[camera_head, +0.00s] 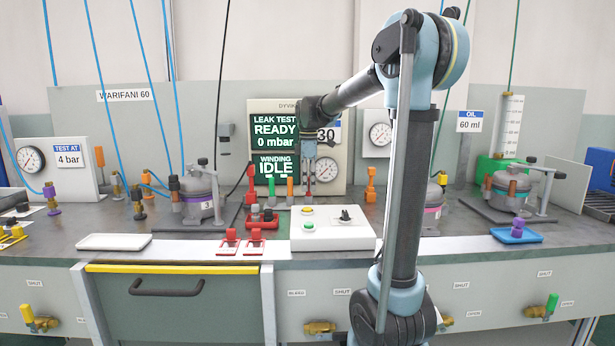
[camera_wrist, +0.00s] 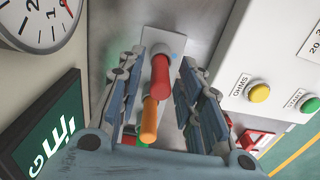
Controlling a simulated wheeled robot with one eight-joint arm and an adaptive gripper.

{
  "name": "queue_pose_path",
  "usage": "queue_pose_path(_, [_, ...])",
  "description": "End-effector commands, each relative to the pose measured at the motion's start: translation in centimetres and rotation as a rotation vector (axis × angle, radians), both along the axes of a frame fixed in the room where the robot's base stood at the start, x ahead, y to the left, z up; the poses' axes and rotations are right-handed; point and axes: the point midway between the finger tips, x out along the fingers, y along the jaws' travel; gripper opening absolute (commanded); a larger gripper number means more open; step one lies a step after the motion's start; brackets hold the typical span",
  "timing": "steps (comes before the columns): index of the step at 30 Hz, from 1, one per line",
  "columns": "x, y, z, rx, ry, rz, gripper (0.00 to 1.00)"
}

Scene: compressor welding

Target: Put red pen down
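The red pen (camera_wrist: 161,78) stands between my gripper's two fingers in the wrist view, with a visible gap on each side. In the head view its red part (camera_head: 307,187) shows just below my gripper (camera_head: 308,172). The pen's lower end is at a grey plate (camera_wrist: 157,38), which looks like the end of a pen rack. My gripper (camera_wrist: 160,70) is open around the pen. An orange pen (camera_wrist: 149,120) stands beside it and also shows in the head view (camera_head: 290,188), with a green one (camera_head: 270,187) to its left.
A white control box (camera_head: 332,238) with buttons stands right in front of the rack. Gauge and display panel (camera_head: 283,122) rises close behind. A white tray (camera_head: 114,242) lies at the left front. Clamped compressors (camera_head: 201,197) stand to either side.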

Motion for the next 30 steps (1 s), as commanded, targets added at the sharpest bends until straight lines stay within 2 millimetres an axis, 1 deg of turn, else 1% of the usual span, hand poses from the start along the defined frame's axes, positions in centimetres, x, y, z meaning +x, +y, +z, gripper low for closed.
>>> queue_pose_path(5, [0.0,0.0,1.5,0.0,0.0,0.0,0.33])
queue_pose_path(11, [0.0,0.4,5.1,0.0,0.0,0.001,0.33])
queue_pose_path(24, [0.0,0.4,13.5,0.0,0.0,0.0,0.33])
queue_pose_path(30, [0.0,0.4,16.2,0.0,0.0,0.0,0.33])
